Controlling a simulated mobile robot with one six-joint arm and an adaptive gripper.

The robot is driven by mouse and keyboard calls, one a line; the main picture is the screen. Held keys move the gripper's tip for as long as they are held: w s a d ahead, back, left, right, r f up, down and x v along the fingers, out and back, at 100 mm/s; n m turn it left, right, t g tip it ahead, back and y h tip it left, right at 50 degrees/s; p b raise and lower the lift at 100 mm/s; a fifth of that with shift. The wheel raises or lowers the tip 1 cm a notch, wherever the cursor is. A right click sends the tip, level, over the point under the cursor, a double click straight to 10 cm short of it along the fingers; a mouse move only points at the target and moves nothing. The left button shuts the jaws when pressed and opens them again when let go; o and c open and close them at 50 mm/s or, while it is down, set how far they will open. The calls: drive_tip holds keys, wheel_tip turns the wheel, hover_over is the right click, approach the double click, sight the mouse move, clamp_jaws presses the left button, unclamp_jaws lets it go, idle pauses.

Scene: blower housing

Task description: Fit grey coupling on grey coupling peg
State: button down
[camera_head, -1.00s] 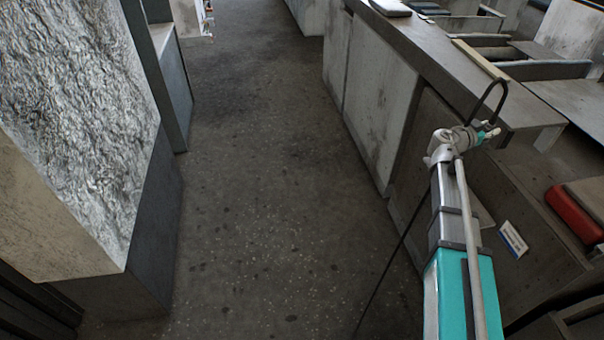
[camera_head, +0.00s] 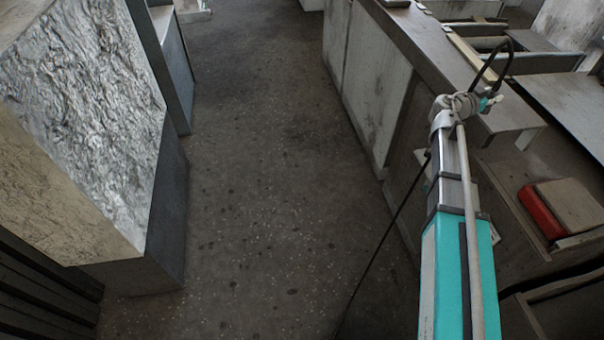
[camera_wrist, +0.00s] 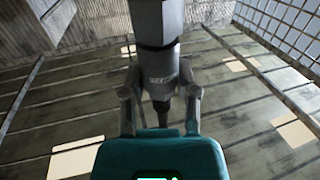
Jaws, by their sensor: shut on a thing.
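In the wrist view my gripper (camera_wrist: 160,92), with its teal body at the bottom, is shut on a grey cylindrical part with a dark band, which I take for the grey coupling (camera_wrist: 155,20). The coupling extends up out of the picture beyond the fingers. In the head view my arm reaches up the right side over the floor edge of the bench. The gripper and coupling cannot be made out clearly there. I cannot make out the grey coupling peg in either view.
A long bench (camera_head: 440,60) runs along the right. A red block (camera_head: 540,213) lies on a lower shelf there. A large rough silvery block (camera_head: 90,110) stands at the left. The floor (camera_head: 260,200) between is clear. The wrist view shows a dark panelled surface with bright patches.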

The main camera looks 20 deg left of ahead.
drive_tip(key=shift+r+p, duration=0.3)
drive_tip(key=shift+r, duration=0.3)
